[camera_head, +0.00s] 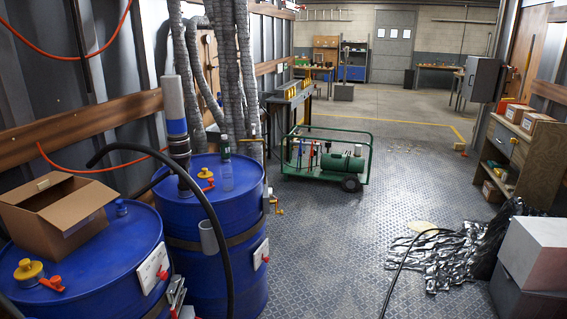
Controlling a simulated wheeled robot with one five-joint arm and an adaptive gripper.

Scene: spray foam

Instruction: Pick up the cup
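No thing in view is clearly a cup. A grey cylinder (208,237), also cup-like, is at the side of the second blue drum (215,275). I cannot tell which of the two, if either, is the cup. I cannot make out my gripper in this view.
A clear bottle (226,165) stands on the second drum. A black hose (212,220) arches in front of the drums. A green-framed machine (325,160) stands on the floor. Crumpled silver sheeting (440,262) and grey boxes (530,265) lie right. The middle floor is clear.

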